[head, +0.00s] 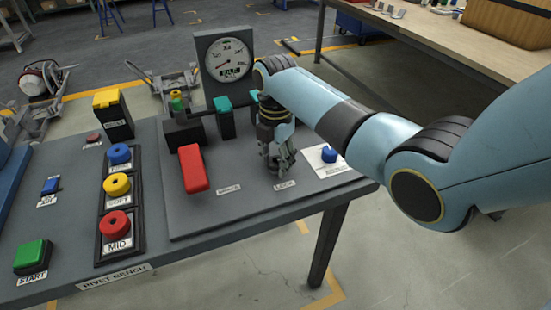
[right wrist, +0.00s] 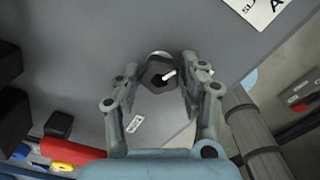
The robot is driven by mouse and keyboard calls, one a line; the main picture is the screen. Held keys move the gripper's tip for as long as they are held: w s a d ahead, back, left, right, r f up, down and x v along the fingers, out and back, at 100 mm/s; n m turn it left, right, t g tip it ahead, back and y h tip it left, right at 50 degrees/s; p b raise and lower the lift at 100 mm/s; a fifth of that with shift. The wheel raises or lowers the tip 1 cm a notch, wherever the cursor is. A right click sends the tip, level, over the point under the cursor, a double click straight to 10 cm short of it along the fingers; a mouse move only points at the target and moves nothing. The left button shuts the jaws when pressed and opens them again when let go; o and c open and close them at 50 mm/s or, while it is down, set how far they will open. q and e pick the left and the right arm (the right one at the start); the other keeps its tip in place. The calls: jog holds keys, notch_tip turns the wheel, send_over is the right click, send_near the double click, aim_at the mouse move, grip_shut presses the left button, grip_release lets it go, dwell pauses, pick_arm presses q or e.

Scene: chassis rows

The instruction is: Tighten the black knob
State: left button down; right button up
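The black knob (right wrist: 157,75) shows in the right wrist view, a dark faceted knob with a white pointer bar, on the grey panel (right wrist: 85,55). My right gripper (right wrist: 160,72) points down at the panel with one finger on each side of the knob. The fingers stand close to its sides; I cannot tell whether they touch or press on it. In the head view my right gripper (head: 279,162) is over the panel behind a small white label (head: 285,184), and it hides the knob there. My left gripper is not in view.
On the panel stand a red lever block (head: 193,168), a gauge (head: 229,58), a teal handle (head: 223,117) and a blue knob (head: 329,155) on a white plate. Blue, yellow and red buttons (head: 116,223) fill a black strip to the left. The panel's front is clear.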

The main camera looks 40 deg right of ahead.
jog(key=c, duration=0.6)
jog(key=shift+r+m+p, duration=0.2)
jog(key=shift+m+p, duration=0.7)
jog(key=shift+p, duration=0.15)
jog(key=shift+m+p, duration=1.1)
jog(key=shift+m, duration=0.1)
jog(key=m+p, duration=0.2)
jog(key=m, duration=0.2)
jog(key=shift+m, duration=0.3)
jog(key=shift+w+f+m+p, duration=0.15)
jog(key=shift+m+p, duration=0.8)
jog(key=shift+m, duration=1.05)
jog(key=shift+d, duration=0.1)
jog(key=o, duration=1.2)
jog(key=shift+c, duration=0.2)
